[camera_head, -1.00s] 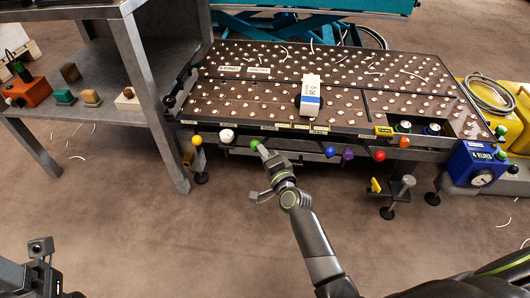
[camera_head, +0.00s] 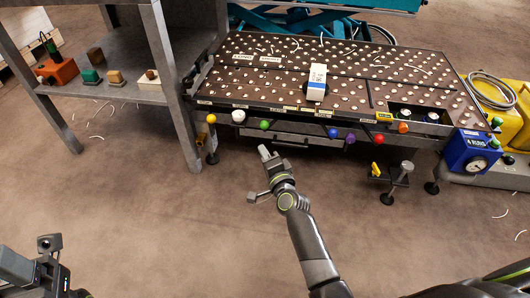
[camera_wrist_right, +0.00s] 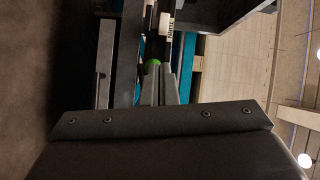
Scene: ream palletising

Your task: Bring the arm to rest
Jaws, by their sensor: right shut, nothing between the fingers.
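My right gripper (camera_head: 267,154) is shut and empty in the head view, in the air in front of the dark table's front edge. It is apart from the green knob (camera_head: 264,125), which sits just beyond its tips. In the right wrist view the shut fingers (camera_wrist_right: 158,78) point toward the green knob (camera_wrist_right: 152,64). My left gripper (camera_head: 50,262) shows only in part at the lower left of the head view; its jaw state is unclear.
A ball-studded table (camera_head: 330,75) carries a white and blue ream (camera_head: 317,82). Coloured knobs line its front edge. A grey shelf (camera_head: 130,92) with small blocks stands left. A blue gauge box (camera_head: 474,153) is at right. The floor in front is clear.

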